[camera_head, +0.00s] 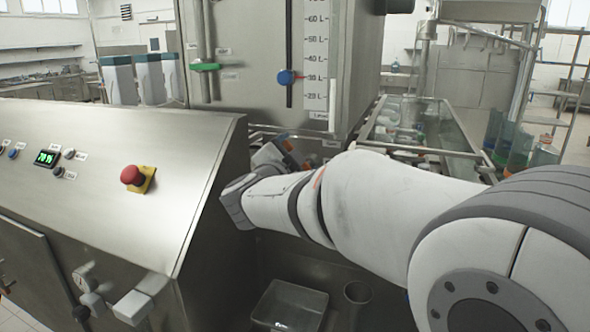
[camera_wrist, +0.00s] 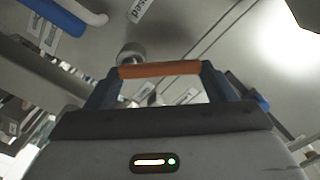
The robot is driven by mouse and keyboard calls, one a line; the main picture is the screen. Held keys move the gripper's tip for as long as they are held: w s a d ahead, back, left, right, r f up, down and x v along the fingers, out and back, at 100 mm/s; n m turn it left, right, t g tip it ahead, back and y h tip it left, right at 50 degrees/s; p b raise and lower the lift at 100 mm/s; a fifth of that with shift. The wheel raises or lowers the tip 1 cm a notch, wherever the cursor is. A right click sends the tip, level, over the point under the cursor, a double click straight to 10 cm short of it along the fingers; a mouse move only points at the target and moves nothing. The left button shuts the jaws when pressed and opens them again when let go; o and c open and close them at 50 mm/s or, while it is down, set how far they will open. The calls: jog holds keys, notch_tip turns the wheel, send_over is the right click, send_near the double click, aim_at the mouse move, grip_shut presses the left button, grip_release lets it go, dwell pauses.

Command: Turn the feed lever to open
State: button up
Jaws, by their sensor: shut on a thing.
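In the wrist view, my gripper (camera_wrist: 160,72) has its two dark blue-grey fingers closed on the ends of an orange bar (camera_wrist: 160,71), which looks like the handle of the feed lever. A round grey fitting (camera_wrist: 131,54) shows just behind the bar. In the head view, my gripper is low in front of the steel tank, largely hidden by my own wrist. A small orange patch (camera_head: 287,145) shows there. The lever's pivot and its exact angle cannot be made out.
The steel tank (camera_head: 262,40) carries a green handle (camera_head: 204,66) and a blue slider (camera_head: 287,77) beside the level scale (camera_head: 316,60). A sloped control panel (camera_head: 100,150) with a red stop button (camera_head: 132,175) stands close at left. A grey bin (camera_head: 290,305) sits below.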

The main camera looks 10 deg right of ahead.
jog(key=shift+s+d+m+b, duration=0.2)
jog(key=shift+d+m+b, duration=0.15)
jog(key=shift+m+b, duration=0.95)
jog(key=shift+s+d+m+b, duration=0.25)
jog(key=shift+d+m+b, duration=0.15)
jog(key=shift+m+b, duration=0.95)
jog(key=shift+s+d+m+b, duration=0.3)
jog(key=shift+m+b, duration=0.55)
jog(key=shift+m, duration=0.9)
jog(key=shift+d, duration=0.1)
jog(key=o, duration=1.4)
jog(key=shift+r, duration=0.1)
jog(key=shift+s+r, duration=0.1)
jog(key=v, duration=0.7)
jog(key=shift+s+a, duration=0.25)
jog(key=shift+s, duration=0.05)
